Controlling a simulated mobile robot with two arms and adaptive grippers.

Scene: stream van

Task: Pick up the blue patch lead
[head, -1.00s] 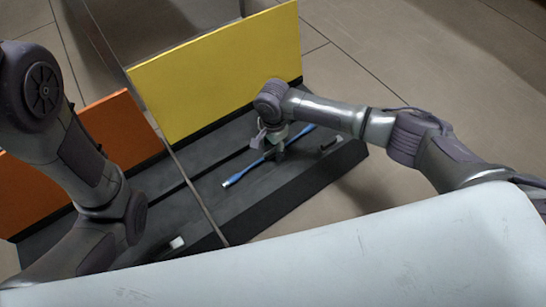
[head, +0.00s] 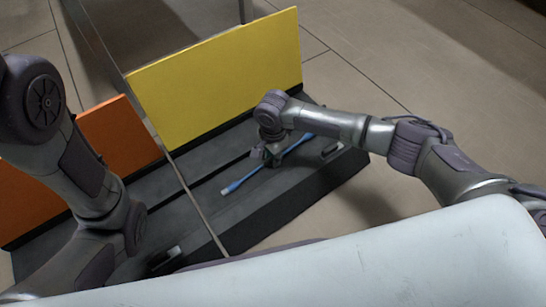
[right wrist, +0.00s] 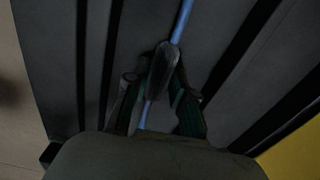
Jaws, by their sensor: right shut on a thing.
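The blue patch lead (head: 240,183) lies at a slant along the dark grey shelf in front of the yellow panel, with a pale plug at its near left end. My right gripper (head: 272,158) is over the lead's middle, shut on it. In the right wrist view the fingers (right wrist: 158,85) close around a dark, thicker part on the lead (right wrist: 182,22), and the blue cable runs out on both sides. I cannot tell whether the lead is clear of the shelf.
The dark grey shelf (head: 290,205) is ribbed and split by a thin upright divider (head: 197,208). The yellow panel (head: 215,75) and orange panel (head: 118,130) stand behind it. A small dark block (head: 331,149) lies right of the lead. A pale surface (head: 350,255) fills the foreground.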

